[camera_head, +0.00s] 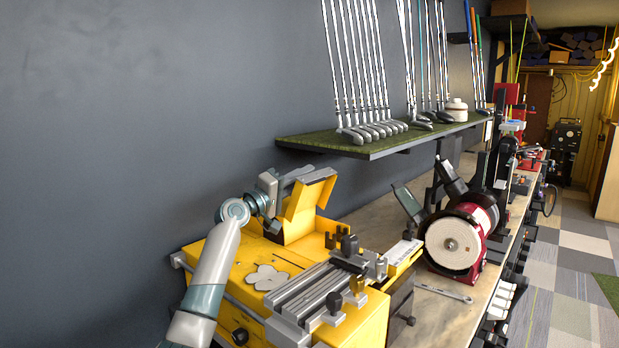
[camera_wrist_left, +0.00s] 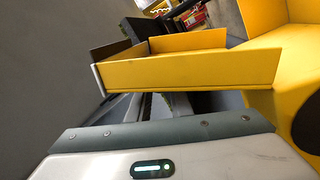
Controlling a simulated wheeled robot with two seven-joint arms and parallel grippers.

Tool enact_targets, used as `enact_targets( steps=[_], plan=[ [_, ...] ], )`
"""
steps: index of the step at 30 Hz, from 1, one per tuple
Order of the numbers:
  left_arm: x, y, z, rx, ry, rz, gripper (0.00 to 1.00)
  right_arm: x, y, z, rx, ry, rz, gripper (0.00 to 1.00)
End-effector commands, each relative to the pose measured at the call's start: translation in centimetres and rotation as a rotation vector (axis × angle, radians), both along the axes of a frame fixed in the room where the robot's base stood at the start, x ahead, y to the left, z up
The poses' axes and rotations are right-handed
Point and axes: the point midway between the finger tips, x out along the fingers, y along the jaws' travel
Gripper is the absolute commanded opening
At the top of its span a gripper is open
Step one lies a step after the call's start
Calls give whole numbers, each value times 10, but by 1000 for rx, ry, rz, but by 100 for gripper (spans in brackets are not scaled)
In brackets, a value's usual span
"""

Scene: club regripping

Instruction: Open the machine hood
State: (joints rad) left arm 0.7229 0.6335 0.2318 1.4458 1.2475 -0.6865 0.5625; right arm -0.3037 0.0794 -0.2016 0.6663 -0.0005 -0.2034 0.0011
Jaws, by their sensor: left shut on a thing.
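The yellow machine (camera_head: 220,262) stands on the bench at the lower middle of the head view. Its yellow hood (camera_head: 304,202) is tilted up from the body, with its inner side partly visible. My left gripper (camera_head: 284,182) is at the hood's upper left edge and is shut on it. In the left wrist view the hood (camera_wrist_left: 190,72) spans the middle as a shallow yellow box. The fingers of my left gripper (camera_wrist_left: 158,106) reach to its near wall, and their tips are hidden behind it. My right gripper is not in view.
A grey slotted bed (camera_head: 312,290) with dark clamps lies at the machine's front. A red grinder (camera_head: 462,238) and a wrench (camera_head: 444,293) are to the right on the bench. A green shelf (camera_head: 370,146) with several clubs hangs above. The grey wall is close behind.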

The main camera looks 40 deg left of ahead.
Motion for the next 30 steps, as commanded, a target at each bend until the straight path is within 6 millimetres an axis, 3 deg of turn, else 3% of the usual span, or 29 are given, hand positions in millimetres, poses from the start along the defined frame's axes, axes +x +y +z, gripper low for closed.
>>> enact_targets(
  steps=[7, 24, 25, 26, 27, 30],
  plan=[
    [1, 11, 2, -124, 7, 1, 0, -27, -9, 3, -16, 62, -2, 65],
    [1, 15, 1, -164, 11, 2, 0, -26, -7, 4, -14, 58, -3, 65],
    [1, 15, 1, -164, 11, 1, 26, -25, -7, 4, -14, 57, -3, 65],
    [1, 15, 1, -164, 11, 1, 33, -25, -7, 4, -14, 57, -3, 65],
    [1, 15, 0, -164, 11, 1, 38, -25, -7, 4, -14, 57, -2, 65],
    [1, 14, 0, -164, 11, 1, 38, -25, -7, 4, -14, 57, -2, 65]
  ],
)
